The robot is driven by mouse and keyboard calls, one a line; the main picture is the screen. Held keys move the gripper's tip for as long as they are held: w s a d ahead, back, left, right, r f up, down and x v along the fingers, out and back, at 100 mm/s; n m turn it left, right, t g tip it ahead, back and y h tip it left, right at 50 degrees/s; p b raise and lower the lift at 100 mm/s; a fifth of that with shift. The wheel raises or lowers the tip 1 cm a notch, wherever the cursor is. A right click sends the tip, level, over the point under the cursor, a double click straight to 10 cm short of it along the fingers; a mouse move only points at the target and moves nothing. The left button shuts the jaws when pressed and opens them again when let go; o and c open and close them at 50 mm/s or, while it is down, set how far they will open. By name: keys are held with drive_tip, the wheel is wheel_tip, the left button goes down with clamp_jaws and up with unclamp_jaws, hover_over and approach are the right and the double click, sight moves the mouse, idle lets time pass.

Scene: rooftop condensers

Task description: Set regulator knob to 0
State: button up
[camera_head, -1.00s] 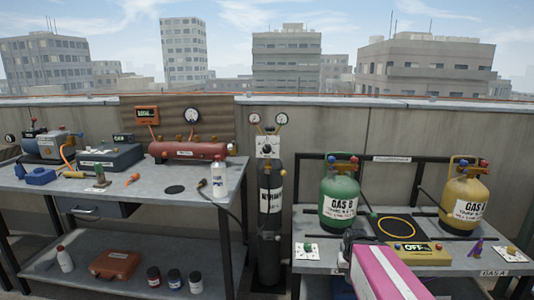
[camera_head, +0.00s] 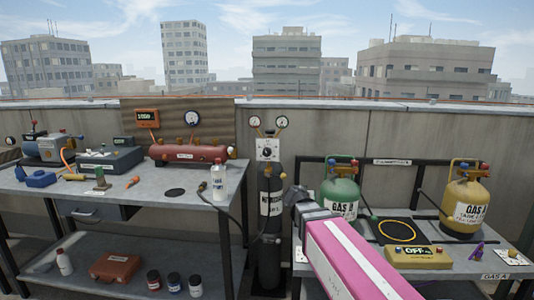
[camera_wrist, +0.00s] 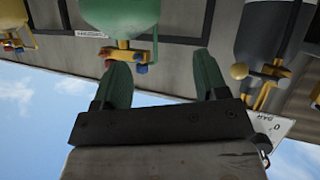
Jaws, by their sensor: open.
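The regulator's white panel (camera_head: 267,143) with its dark round knob (camera_head: 266,152) stands above the dark nitrogen cylinder (camera_head: 269,200), below two gauges. The knob's setting is too small to read. Part of the panel shows upside down at the lower right of the wrist view (camera_wrist: 270,126), with "0" and "BAR" marked on it; the knob is hidden there. My gripper (camera_wrist: 163,75) is open and empty, its two green fingers apart. In the head view my gripper (camera_head: 299,194) is right of the cylinder and lower than the panel, apart from both.
The green gas tank (camera_head: 339,190) stands behind my arm, and the yellow tank (camera_head: 466,202) is further right. The cylinder's brass valve (camera_wrist: 268,72) is at the right of the wrist view. The left workbench (camera_head: 150,196) holds a red manifold (camera_head: 188,154) and a white bottle (camera_head: 219,182).

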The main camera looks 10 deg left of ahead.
drive_tip(key=w+a+r+t+y, duration=0.1)
drive_tip(key=a+r+t+y, duration=0.15)
drive_tip(key=a+r, duration=0.65)
drive_tip(key=n+t+y, duration=0.2)
drive_tip(key=t+y, duration=0.1)
approach(267, 152)
drive_tip(key=shift+h, duration=0.25)
drive_tip(key=w, duration=0.7)
drive_tip(key=w+a, duration=0.1)
drive_tip(key=w, duration=0.3)
drive_tip(key=shift+f, duration=0.15)
drive_tip(key=c, duration=0.9)
